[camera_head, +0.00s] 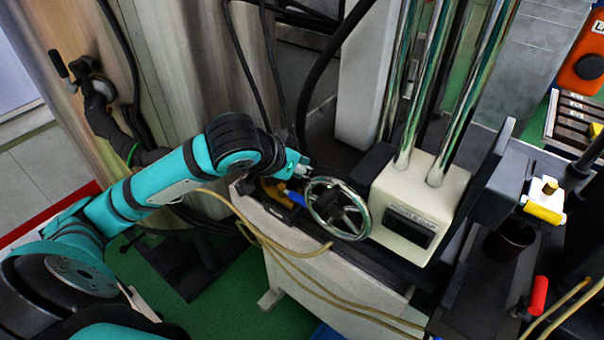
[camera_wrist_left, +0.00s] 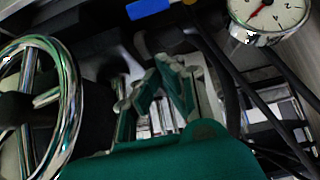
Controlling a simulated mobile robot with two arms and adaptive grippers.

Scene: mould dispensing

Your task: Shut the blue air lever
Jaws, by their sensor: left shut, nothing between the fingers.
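The blue lever (camera_head: 294,196) is a small blue bar just left of the chrome handwheel, beside a yellow-orange part (camera_head: 271,190). A blue piece, likely the same lever, shows at the top edge of the left wrist view (camera_wrist_left: 149,8). My left gripper (camera_head: 301,171) is just above and behind the lever, near the wheel's upper left. In the left wrist view its fingers (camera_wrist_left: 160,85) are shut with nothing held. The blue piece appears apart from the fingers there. My right gripper is not in view.
The chrome handwheel (camera_head: 339,209) stands close to the right of my left gripper. A white block (camera_head: 417,205) with chrome columns is beyond it. A pressure gauge (camera_wrist_left: 269,14) and dark cables are at the right of the wrist view. Beige hoses (camera_head: 285,250) hang in front.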

